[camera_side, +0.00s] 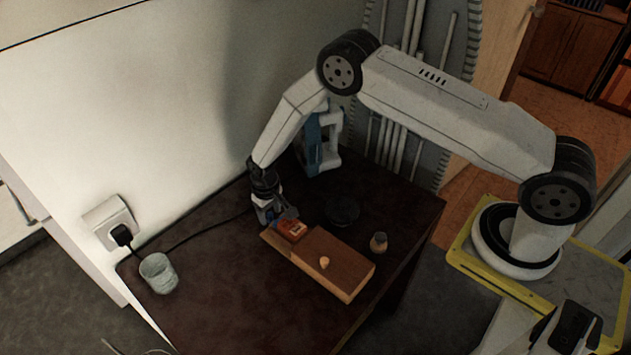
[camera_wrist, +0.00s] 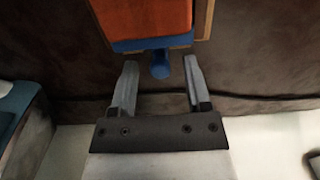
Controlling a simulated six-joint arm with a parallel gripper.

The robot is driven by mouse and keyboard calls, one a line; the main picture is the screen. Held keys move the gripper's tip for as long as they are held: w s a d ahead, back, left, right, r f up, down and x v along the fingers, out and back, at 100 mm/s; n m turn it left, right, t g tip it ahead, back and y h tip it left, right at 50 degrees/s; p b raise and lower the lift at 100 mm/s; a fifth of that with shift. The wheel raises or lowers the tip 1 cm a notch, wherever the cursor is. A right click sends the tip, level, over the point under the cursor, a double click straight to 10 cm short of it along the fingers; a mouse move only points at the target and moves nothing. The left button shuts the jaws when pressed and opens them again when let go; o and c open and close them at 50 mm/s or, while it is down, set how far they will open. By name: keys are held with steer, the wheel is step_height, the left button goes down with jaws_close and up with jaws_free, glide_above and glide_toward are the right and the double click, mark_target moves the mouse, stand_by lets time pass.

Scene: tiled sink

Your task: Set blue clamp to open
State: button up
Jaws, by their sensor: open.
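The blue clamp (camera_wrist: 160,68) shows in the wrist view as a blue strip along the near edge of an orange-red block, with a short blue stub sticking out toward me. In the side view, a little of its blue (camera_side: 289,213) shows beside the gripper. The orange-red block (camera_side: 291,230) sits at the left end of a wooden board (camera_side: 335,262). My gripper (camera_wrist: 161,74) is open, its two fingers on either side of the stub with visible gaps. My gripper also shows in the side view (camera_side: 270,212), at the block's far edge. I cannot tell the clamp's setting.
A small wooden knob (camera_side: 324,262) is on the board. Beside the board are a small jar (camera_side: 379,242) and a dark round object (camera_side: 342,211). A blue and white device (camera_side: 321,142) stands behind. A glass (camera_side: 158,273) is at left, near a black cable.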

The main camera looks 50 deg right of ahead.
jaws_close()
stand_by(1.4)
